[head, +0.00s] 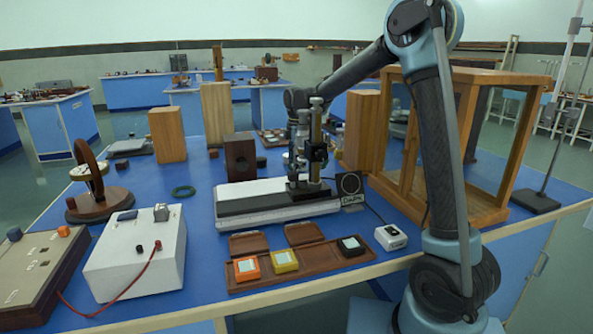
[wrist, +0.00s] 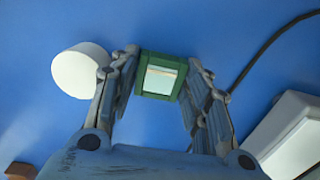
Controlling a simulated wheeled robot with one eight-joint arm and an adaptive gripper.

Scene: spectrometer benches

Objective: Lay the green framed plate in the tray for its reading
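The green framed plate (wrist: 162,76) shows in the wrist view with a pale square centre. It sits between the fingertips of my gripper (wrist: 163,68), with a finger close along each side. Whether the fingers press on it or stand just off it I cannot tell. In the head view the plate and fingers are hidden behind the instrument's upright column (head: 315,140). A long white and dark-topped instrument (head: 270,207) lies mid-bench. A brown wooden tray (head: 333,258) at the front edge holds orange (head: 247,268), yellow (head: 285,261) and black (head: 350,246) framed plates.
A white round piece (wrist: 82,70) stands left of my gripper, a pale box (wrist: 290,135) at right, with a dark cable (wrist: 262,48) nearby. A glazed wooden case (head: 480,212) stands right of the instrument. A white box (head: 140,262) with a red lead is front left.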

